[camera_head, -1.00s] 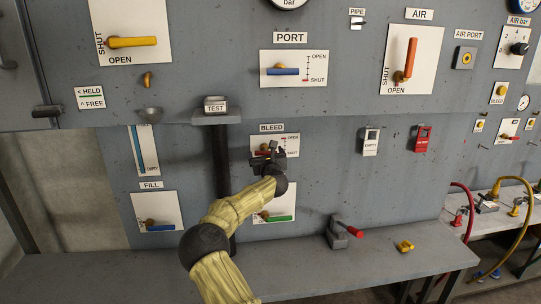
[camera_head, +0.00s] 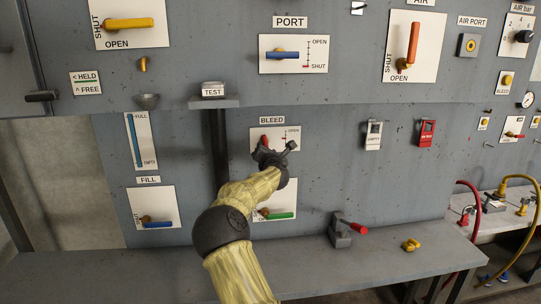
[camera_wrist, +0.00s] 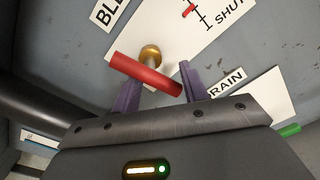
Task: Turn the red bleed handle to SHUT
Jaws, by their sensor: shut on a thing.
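The red bleed handle (camera_wrist: 145,74) shows in the wrist view as a short red bar in front of a brass knob (camera_wrist: 151,53) on a white plate (camera_wrist: 172,30). The plate carries a scale with a red mark by SHUT. My gripper (camera_wrist: 156,90) is shut on the handle, with one purple finger at each side of it. In the head view my gripper (camera_head: 272,154) is at the plate under the BLEED label (camera_head: 271,120) and hides most of the handle. The handle's exact place on the scale cannot be told.
Just below is a green handle (camera_head: 282,216), partly behind my arm. A dark post under the TEST shelf (camera_head: 214,103) stands close to the left. A red-tipped lever (camera_head: 342,230) and a yellow piece (camera_head: 411,245) sit on the bench (camera_head: 330,268).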

